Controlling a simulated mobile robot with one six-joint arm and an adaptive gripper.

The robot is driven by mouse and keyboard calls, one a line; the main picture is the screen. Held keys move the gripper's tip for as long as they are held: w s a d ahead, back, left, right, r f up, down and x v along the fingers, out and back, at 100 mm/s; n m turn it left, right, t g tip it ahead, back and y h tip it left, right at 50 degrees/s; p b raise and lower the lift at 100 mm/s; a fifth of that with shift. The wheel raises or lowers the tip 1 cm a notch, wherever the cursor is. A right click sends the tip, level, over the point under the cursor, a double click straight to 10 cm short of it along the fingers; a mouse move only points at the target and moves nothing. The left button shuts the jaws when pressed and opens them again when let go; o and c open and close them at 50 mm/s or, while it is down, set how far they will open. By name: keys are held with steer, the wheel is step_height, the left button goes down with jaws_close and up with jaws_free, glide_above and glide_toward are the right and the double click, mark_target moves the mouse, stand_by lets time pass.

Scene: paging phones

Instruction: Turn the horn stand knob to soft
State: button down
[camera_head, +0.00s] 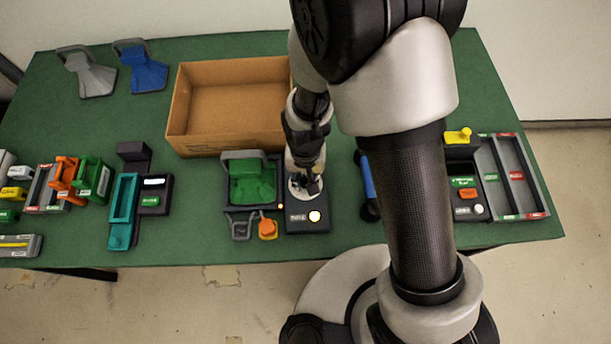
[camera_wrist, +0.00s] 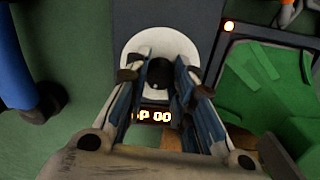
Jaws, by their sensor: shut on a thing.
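A dark box with a round white dial (camera_head: 294,193) stands at the table's front middle. The dial also shows in the wrist view (camera_wrist: 135,50), with a dark knob (camera_wrist: 160,70) at its centre. My gripper (camera_head: 309,187) points down at the dial. In the wrist view my gripper (camera_wrist: 160,78) has one finger on each side of the knob and is shut on it. The fingers hide parts of the dial, and I cannot read any soft mark. A lit display (camera_wrist: 154,117) shows partly between the fingers. The green horn (camera_head: 252,182) lies in a dark tray beside the box.
A lit white button (camera_head: 315,216) is on the box front. An open cardboard box (camera_head: 173,122) stands behind. A blue cylinder (camera_head: 367,184) is to the right. Grey and orange pieces (camera_head: 267,229) lie before the horn tray. Green table is bare at front left of centre.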

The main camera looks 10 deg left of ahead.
mark_target(305, 180)
steer(key=n, duration=1.1)
steer(key=shift+n, duration=1.8)
steer(key=c, duration=1.3)
jaws_free()
steer(key=shift+c, duration=0.2)
step_height(305, 180, up, 12)
